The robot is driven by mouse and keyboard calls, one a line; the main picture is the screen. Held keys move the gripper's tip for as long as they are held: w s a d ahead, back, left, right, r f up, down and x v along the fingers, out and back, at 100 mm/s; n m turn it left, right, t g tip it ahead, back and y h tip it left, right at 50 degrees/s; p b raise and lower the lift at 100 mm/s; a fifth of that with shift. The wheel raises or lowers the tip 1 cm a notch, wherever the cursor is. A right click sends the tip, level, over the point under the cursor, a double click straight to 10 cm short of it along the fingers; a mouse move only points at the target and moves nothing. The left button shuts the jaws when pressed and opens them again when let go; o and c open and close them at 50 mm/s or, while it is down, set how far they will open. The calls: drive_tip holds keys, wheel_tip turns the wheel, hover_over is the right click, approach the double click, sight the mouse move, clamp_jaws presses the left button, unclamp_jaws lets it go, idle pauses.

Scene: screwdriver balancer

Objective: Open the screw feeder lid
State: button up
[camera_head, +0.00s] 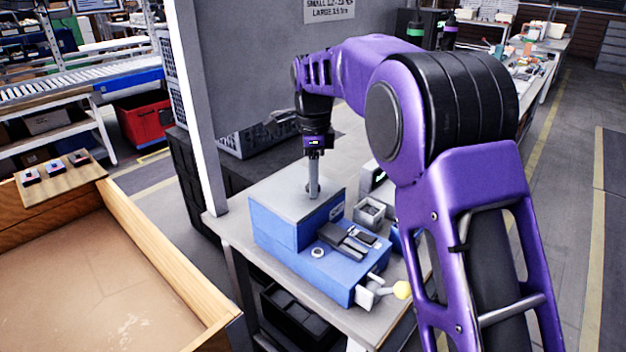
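The screw feeder (318,275) is a blue box-shaped machine on the workbench, with a raised rear part and a lower front part. Its grey lid (280,198) lies flat over the raised part and looks closed. My gripper (313,190) points straight down over the right half of the lid, with its fingertips at or just above the lid surface. I cannot tell whether it touches. The fingers overlap in this view, so their gap is hidden. My purple arm covers the right side of the bench.
A small grey bin of parts (369,211) stands right of the feeder. A grey panel (262,70) rises behind the bench. A wooden-sided box (100,270) stands at left.

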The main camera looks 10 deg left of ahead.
clamp_jaws()
idle(1.0)
